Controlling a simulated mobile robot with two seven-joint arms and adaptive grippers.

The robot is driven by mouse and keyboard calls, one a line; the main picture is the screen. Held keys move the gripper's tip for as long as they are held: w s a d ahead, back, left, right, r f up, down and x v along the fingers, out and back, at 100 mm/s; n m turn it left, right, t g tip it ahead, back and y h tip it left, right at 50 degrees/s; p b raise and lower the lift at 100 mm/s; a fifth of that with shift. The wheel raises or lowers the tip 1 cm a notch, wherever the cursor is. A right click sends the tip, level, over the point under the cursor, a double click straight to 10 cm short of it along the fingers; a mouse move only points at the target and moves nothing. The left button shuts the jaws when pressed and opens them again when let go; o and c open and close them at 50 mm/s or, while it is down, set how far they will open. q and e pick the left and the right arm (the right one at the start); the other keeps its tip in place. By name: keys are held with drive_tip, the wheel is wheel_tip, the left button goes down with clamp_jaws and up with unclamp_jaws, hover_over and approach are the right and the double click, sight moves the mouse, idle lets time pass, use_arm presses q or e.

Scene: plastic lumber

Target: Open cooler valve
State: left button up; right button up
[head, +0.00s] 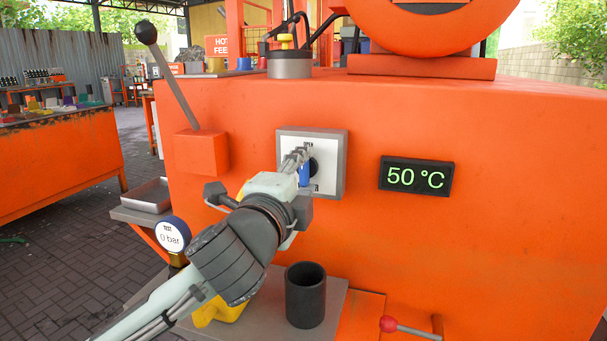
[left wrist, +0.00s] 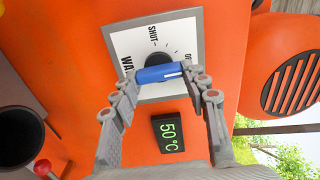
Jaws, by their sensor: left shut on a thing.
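The cooler valve is a blue handle (head: 304,174) on a black round hub, set in a white plate (head: 331,180) with a grey frame on the orange machine. In the head view the plate reads OPEN at the top, and the handle is partly hidden by my left gripper (head: 298,160). In the left wrist view the blue handle (left wrist: 158,74) lies between the fingertips of my left gripper (left wrist: 160,78), which is shut on it. A white mark at the handle's right end faces the partly hidden OPEN lettering; SHUT is at the picture's top. My right gripper is not in view.
A display (head: 416,176) right of the valve reads 50 °C. A lever with a black knob (head: 146,31) stands at the left. A gauge (head: 173,235) reads 0 bar. A dark cup (head: 305,295) stands below, near a red-knobbed lever (head: 389,324).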

use_arm(q)
drive_tip(key=o, duration=1.2)
drive_tip(key=shift+c, duration=0.2)
drive_tip(key=v, duration=0.7)
drive_tip(key=shift+s, duration=0.2)
drive_tip(key=shift+a, duration=0.1)
drive_tip(key=x, duration=0.7)
drive_tip(key=shift+w, duration=0.25)
drive_tip(key=shift+n, duration=0.4)
